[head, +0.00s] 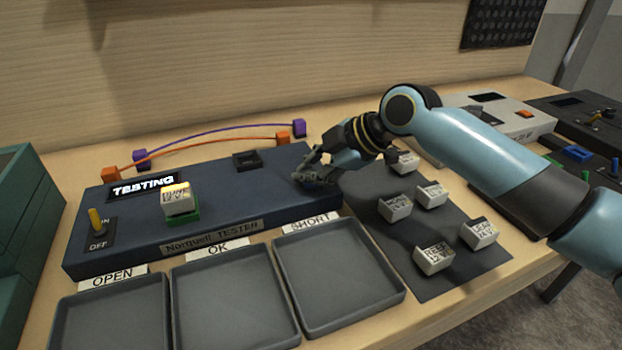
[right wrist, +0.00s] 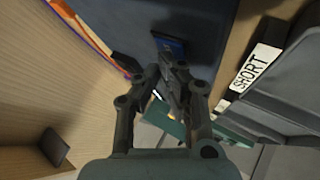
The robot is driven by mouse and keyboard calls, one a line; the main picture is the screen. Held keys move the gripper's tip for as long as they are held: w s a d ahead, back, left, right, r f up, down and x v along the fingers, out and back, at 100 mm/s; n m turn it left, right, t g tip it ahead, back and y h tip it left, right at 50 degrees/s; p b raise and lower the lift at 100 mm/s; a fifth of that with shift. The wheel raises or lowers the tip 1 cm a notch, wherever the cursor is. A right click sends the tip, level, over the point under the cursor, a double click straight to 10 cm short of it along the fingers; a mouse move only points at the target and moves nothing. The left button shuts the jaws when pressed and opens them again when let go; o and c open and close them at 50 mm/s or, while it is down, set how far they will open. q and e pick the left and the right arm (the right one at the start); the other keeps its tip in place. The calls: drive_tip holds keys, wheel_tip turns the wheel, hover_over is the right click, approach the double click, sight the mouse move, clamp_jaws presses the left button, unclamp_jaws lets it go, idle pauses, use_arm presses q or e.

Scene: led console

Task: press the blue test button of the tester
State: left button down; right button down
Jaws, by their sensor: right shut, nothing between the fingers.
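The tester (head: 240,207) is a long dark blue console with a switch (head: 96,222) at its left end, and its display (head: 144,186) reads TESTING. A white module (head: 176,199) sits in its green socket (head: 184,217), with a yellow glow on top. My right gripper (head: 310,175) is shut and empty, low over the tester's right end. The blue test button (right wrist: 172,46) shows in the right wrist view just beyond the fingertips (right wrist: 168,72). In the head view the gripper mostly hides the button, and I cannot tell whether they touch. My left gripper is not in view.
Three grey trays stand in front, labelled OPEN (head: 112,315), OK (head: 232,300) and SHORT (head: 340,272). Several white modules lie on a dark mat (head: 440,282) at right. Orange and purple leads (head: 215,142) arch behind the tester. Other devices (head: 510,118) stand at back right.

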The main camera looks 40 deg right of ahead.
sight(310, 183)
drive_tip(key=shift+r+p, duration=0.6)
drive_tip(key=shift+r, duration=0.25)
wheel_tip(310, 183, up, 5)
drive_tip(key=p, duration=0.4)
drive_tip(key=shift+f, duration=0.1)
idle(0.6)
